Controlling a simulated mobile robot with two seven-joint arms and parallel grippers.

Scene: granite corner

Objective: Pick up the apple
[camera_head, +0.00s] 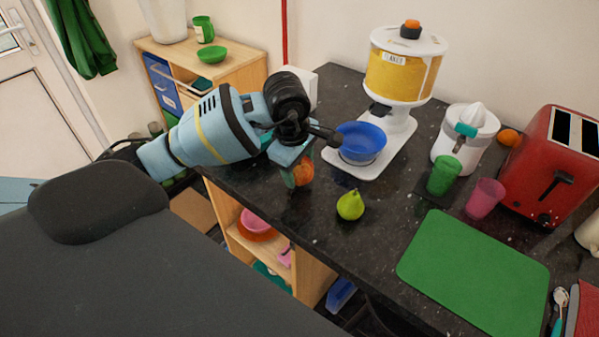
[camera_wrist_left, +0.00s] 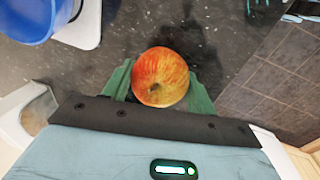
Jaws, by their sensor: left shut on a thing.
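The red and yellow apple (camera_wrist_left: 160,76) sits between the two green fingers of my left gripper (camera_wrist_left: 159,84) in the left wrist view. The gripper is shut on it. In the head view the apple (camera_head: 303,172) shows just below the left gripper (camera_head: 298,172), near the left edge of the dark counter, partly hidden by the fingers. I cannot tell whether the apple touches the counter. My right gripper is in neither view.
A green pear (camera_head: 350,205) lies on the counter right of the apple. A blue bowl (camera_head: 361,143) sits on the white dispenser (camera_head: 404,75) behind. A green mat (camera_head: 474,270), green cup (camera_head: 443,175), pink cup (camera_head: 485,198) and red toaster (camera_head: 551,165) stand farther right.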

